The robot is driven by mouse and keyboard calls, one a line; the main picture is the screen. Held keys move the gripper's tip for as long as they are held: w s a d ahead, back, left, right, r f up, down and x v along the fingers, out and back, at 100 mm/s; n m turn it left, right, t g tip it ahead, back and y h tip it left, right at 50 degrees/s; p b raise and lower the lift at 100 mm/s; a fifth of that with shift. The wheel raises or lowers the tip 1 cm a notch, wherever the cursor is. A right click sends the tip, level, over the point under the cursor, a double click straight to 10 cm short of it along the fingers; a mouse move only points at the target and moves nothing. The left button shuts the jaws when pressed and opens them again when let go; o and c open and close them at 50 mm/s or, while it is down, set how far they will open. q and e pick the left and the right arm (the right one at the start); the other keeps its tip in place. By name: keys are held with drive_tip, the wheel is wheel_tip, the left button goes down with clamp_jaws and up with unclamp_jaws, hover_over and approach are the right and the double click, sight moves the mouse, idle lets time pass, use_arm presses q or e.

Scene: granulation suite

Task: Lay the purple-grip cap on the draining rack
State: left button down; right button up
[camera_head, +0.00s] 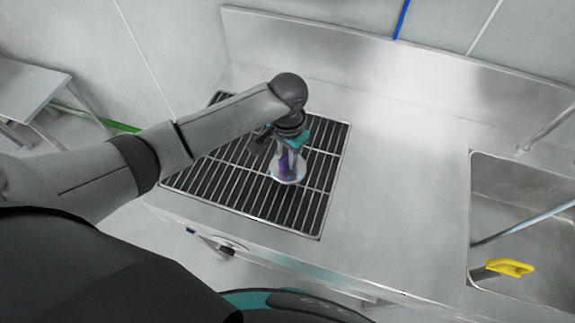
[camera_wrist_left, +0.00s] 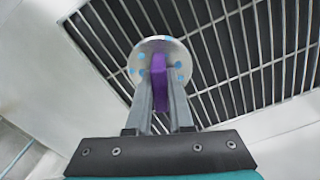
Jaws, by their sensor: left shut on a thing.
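The cap is a pale round disc with blue spots and a purple grip. In the head view the cap (camera_head: 288,168) is at the lower end of my left gripper (camera_head: 289,160), over the draining rack (camera_head: 312,218). In the left wrist view the fingers of my left gripper (camera_wrist_left: 160,105) are shut on the purple grip of the cap (camera_wrist_left: 150,52). I cannot tell whether the disc touches the bars. My right gripper is not in view.
The rack lies on a steel counter (camera_head: 395,170) with clear room to its right. A sink (camera_head: 510,190) is at the right, with a yellow-handled tool (camera_head: 510,267) at its near part. A raised steel back edge (camera_head: 400,62) runs behind the counter.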

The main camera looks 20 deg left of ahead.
sight(287, 168)
use_arm(q)
drive_tip(key=shift+f+b, duration=0.3)
drive_tip(key=shift+f, duration=1.65)
drive_tip(key=shift+f, duration=0.15)
drive_tip(key=c, duration=0.8)
unclamp_jaws()
wheel_tip(287, 168, up, 12)
drive_tip(key=shift+r+p, duration=0.15)
drive_tip(key=shift+p, duration=0.7)
